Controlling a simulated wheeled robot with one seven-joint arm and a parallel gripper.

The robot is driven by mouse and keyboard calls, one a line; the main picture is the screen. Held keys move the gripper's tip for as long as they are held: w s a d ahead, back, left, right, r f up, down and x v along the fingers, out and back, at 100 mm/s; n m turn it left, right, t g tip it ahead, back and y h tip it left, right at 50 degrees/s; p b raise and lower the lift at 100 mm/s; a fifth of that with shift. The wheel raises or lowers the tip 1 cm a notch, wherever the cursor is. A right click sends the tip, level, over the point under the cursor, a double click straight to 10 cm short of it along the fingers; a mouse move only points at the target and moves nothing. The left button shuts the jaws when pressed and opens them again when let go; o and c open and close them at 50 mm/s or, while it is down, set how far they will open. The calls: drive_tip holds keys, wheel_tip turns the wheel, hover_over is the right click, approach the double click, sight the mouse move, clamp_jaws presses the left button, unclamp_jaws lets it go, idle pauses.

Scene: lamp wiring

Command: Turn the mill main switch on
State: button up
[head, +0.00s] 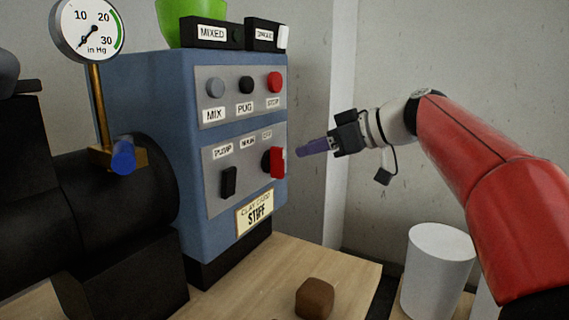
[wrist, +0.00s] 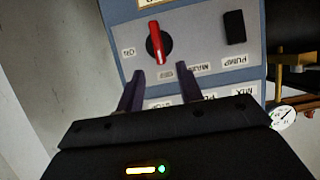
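The main switch (head: 277,162) is a red handle on a black round base, at the right of the lower grey panel on the blue mill box. It also shows in the wrist view (wrist: 156,44), where the handle stands nearly upright in the picture. One end is near the OFF label (wrist: 167,73); the ON label (wrist: 128,52) is off to its left. My gripper (head: 303,150) is to the right of the panel, its purple fingers pointing at it. In the wrist view the two fingers (wrist: 161,82) are apart with nothing between them, short of the handle.
A black pump switch (head: 229,182) sits left of the main switch. MIX, PUG and red stop (head: 274,82) buttons are above. A gauge (head: 88,28) and blue-handled valve (head: 123,155) stand left. A brown lump (head: 314,298) lies on the table; a white cylinder (head: 438,270) stands right.

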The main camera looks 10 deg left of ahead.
sight(283, 154)
drive_tip(key=x, duration=0.7)
drive_tip(key=shift+w+a, duration=0.2)
drive_tip(key=shift+a, duration=0.1)
drive_tip(key=shift+r, duration=0.1)
clamp_jaws()
